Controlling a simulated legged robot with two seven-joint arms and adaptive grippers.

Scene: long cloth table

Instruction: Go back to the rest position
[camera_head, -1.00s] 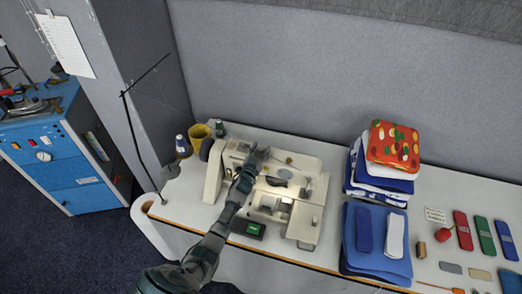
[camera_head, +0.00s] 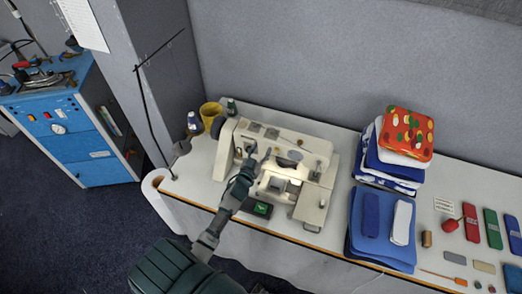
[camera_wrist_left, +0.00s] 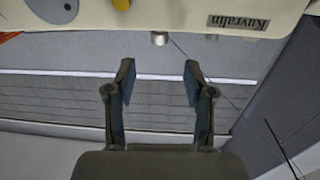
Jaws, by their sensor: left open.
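My left gripper (camera_head: 252,158) is in front of the cream sewing machine (camera_head: 312,150) in the head view, near its upper left part. In the left wrist view, the two fingers of the left gripper (camera_wrist_left: 158,82) stand apart with nothing between them. The machine's cream body (camera_wrist_left: 150,15), with a "Kuvralin" label and a grey knob, crosses the top of that view, beyond the fingertips. The right gripper is in neither view.
A folded cloth stack (camera_head: 400,138) and blue cloths (camera_head: 382,228) lie right of the machine. A yellow cup (camera_head: 211,112) and thread spools stand at its left. A thin black stand (camera_head: 150,110) rises at the table's left end. A blue cabinet (camera_head: 75,130) stands farther left.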

